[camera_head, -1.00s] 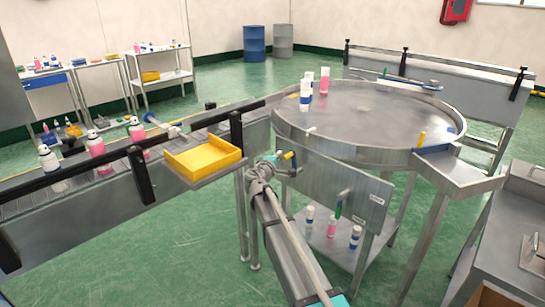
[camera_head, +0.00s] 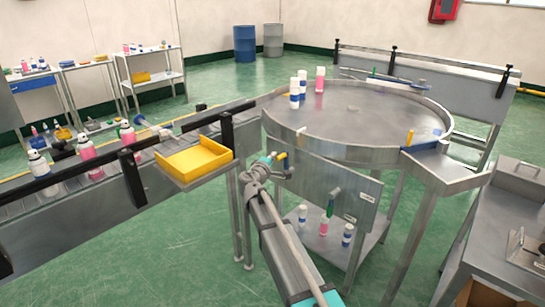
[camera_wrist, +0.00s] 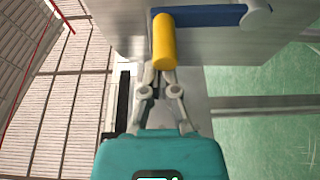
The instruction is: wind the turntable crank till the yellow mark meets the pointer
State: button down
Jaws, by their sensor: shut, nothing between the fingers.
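The round steel turntable (camera_head: 355,120) stands at centre right, with white-and-blue bottles (camera_head: 294,93) and a pink bottle (camera_head: 320,80) at its far left. The crank's yellow handle (camera_wrist: 164,42) sits on a blue arm (camera_wrist: 215,16) in the wrist view. In the head view the handle (camera_head: 282,160) is small, by the turntable's front left. My gripper (camera_wrist: 160,76) is shut and empty, its fingertips at the handle's near end; whether they touch is unclear. A yellow upright piece (camera_head: 409,138) stands by a blue part at the right rim; I cannot tell whether it is mark or pointer.
A yellow tray (camera_head: 195,160) sits left of my gripper, beside a conveyor (camera_head: 100,190) carrying several bottles. A steel panel (camera_head: 325,190) hangs below the turntable, with bottles on a shelf beneath. A grey bench (camera_head: 500,220) stands at right. Green floor is open at front left.

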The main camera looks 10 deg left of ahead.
jog(key=v, duration=1.1)
jog(key=shift+a, duration=0.2)
jog(key=shift+s+f, duration=0.1)
dwell(0.4)
jog(key=w+d+f+m+g+y+p, duration=0.1)
jog(key=d+f+m+g+y+p, duration=0.2)
jog(key=d+f+m+g, duration=0.3)
jog(key=w+d+f+m+g+y+p, duration=0.1)
jog(key=d+f+m+g+y+p, duration=0.2)
jog(key=d+m, duration=0.45)
jog(key=w+d+r+m+y+p, duration=0.1)
jog(key=d+r+m+y+p, duration=0.2)
jog(key=d+r+m+y, duration=0.3)
notch_tip(320, 180, up, 8)
jog(key=m+y, duration=0.3)
jog(key=y, duration=0.1)
jog(key=shift+f+g+p, duration=0.25)
jog(key=shift+g+p, duration=0.05)
jog(key=shift+g, duration=0.1)
